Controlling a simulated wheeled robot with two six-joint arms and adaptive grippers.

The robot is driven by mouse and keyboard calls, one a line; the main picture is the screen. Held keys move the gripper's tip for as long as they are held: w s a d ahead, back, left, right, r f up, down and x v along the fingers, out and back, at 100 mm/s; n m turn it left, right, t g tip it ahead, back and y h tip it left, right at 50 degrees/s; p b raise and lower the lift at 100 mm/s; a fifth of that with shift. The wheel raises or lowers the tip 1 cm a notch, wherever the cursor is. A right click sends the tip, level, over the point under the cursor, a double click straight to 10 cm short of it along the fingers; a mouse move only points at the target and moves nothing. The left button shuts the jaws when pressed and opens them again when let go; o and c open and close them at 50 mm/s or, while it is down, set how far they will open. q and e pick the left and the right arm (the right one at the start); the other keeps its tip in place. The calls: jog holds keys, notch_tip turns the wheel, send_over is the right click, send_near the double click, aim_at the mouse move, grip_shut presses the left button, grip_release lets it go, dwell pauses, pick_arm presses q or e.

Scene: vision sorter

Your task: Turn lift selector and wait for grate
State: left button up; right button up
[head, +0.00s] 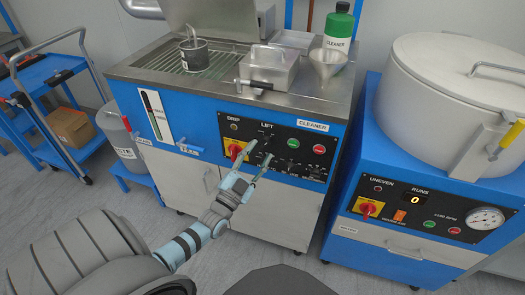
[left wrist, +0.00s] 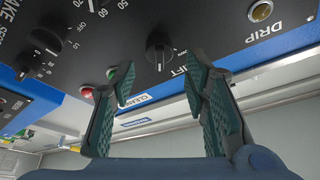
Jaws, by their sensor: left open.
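The lift selector (left wrist: 158,48) is a black knob on the dark control panel of the blue cleaner cabinet (head: 210,125). In the head view it sits under the LIFT label (head: 267,126). My left gripper (head: 255,156) is open in front of the panel. In the left wrist view its fingers (left wrist: 161,85) stand on either side of the knob, short of it, with a visible gap and nothing held. My right gripper is not in view.
Green and red buttons (head: 319,149), a red-yellow switch (head: 236,152) and small knobs surround the selector. A round white machine (head: 452,75) is at right, a blue cart (head: 50,72) at left.

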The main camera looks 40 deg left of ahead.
aim_at(265, 143)
pick_arm(q)
jog(key=shift+x, duration=1.15)
jog(key=shift+w, duration=0.15)
grip_shut()
